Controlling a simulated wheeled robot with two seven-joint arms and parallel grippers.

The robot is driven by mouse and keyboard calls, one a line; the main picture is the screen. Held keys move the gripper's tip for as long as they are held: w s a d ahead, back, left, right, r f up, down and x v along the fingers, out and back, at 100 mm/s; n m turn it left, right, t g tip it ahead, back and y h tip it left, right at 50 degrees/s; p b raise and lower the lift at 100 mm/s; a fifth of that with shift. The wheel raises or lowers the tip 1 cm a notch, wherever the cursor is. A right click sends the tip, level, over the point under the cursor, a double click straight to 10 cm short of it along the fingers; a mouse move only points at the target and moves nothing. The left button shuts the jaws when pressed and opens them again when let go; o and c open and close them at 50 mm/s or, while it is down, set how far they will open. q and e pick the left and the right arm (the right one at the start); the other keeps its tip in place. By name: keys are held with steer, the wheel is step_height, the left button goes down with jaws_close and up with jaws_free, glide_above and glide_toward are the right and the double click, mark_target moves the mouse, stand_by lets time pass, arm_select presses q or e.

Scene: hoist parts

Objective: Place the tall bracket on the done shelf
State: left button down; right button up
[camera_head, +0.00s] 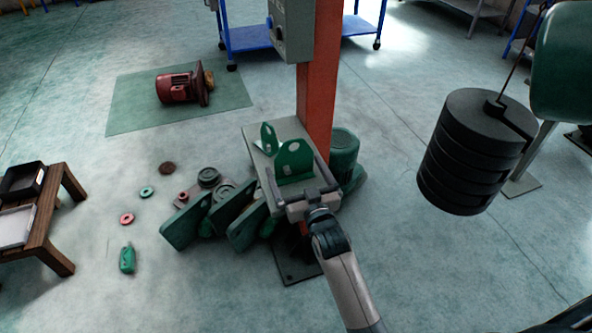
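Two green upright plates with round holes stand on a grey plate-like shelf (257,141) beside the orange post. The nearer, larger one is a green bracket (295,158) with a rounded top; the smaller green plate (268,136) stands behind it to the left. I cannot tell whether they are one part or two, or which is the tall bracket. My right gripper (296,180) is at the near edge of this shelf, its fingers spread wide on either side of the larger plate's foot, apparently not clamped on it. My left gripper is out of view. No label marks the done shelf.
The orange post (321,85) carries a grey control box (291,30). Black stacked weights (475,150) hang at the right. Green castings (228,210) and small rings lie on the floor. A red motor (178,88) lies on a green mat (125,115). A wooden table (52,230) stands left.

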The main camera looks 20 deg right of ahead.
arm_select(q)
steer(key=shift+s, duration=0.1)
arm_select(e)
steer(key=shift+r, duration=0.15)
steer(key=shift+s, duration=0.25)
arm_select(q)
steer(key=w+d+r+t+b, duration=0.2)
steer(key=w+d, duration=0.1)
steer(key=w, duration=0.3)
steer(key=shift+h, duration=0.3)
arm_select(e)
steer(key=s, duration=1.1)
steer(key=shift+s+d, duration=0.15)
steer(key=shift+s, duration=0.05)
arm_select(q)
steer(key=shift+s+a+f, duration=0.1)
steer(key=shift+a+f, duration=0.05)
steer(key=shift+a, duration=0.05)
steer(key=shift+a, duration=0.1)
